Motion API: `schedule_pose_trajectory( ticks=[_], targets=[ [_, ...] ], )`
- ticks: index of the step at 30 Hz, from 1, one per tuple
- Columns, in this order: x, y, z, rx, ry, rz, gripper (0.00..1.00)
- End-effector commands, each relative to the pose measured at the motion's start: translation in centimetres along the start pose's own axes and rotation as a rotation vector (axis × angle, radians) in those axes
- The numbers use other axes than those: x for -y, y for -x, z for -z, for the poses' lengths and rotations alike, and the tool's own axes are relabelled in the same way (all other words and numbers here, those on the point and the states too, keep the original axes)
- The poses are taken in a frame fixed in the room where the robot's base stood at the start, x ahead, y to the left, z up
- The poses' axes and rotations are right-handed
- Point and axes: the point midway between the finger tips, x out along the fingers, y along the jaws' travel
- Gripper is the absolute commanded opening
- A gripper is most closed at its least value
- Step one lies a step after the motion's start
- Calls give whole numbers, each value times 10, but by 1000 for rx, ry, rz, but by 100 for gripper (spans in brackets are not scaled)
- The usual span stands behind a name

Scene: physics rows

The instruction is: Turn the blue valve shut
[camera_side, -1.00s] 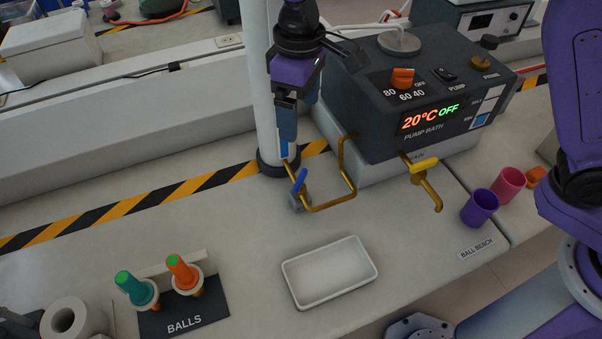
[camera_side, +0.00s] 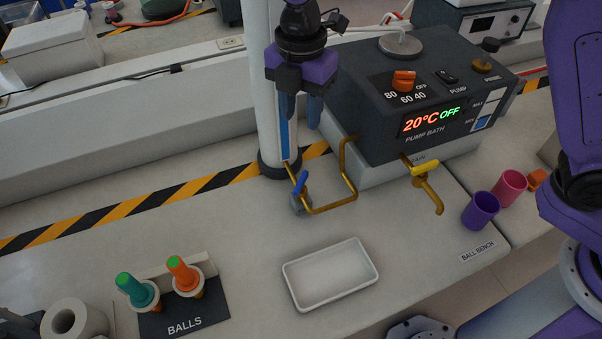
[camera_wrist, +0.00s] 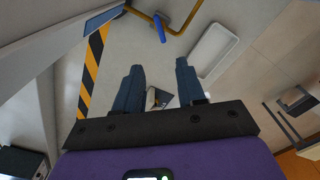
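The blue valve handle (camera_side: 300,183) is a short lever on a grey valve body (camera_side: 299,203), set in the brass pipe (camera_side: 334,206) between the white column and the pump bath. The lever stands at a slant. It also shows at the top of the wrist view as a blue handle (camera_wrist: 160,28). My gripper (camera_side: 300,122) is above the valve, beside the column, apart from the handle. Its two blue fingers are spread with nothing between them. In the wrist view my gripper (camera_wrist: 160,72) is open, and the handle lies beyond the fingertips.
The white column (camera_side: 266,90) stands close by my gripper's left. The pump bath (camera_side: 425,90) reads 20°C OFF, at right. A white tray (camera_side: 330,298) lies in front; bare bench lies between tray and valve.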

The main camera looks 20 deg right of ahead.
Motion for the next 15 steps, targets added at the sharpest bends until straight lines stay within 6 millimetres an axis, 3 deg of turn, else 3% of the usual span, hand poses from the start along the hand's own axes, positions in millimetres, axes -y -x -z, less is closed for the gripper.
schedule_pose_trajectory(
  ticks=[8, 15],
  targets=[
    [0, -5, 0, 0, 134, 2, 39],
    [1, -39, 0, 0, 132, 6, 39]
  ],
)
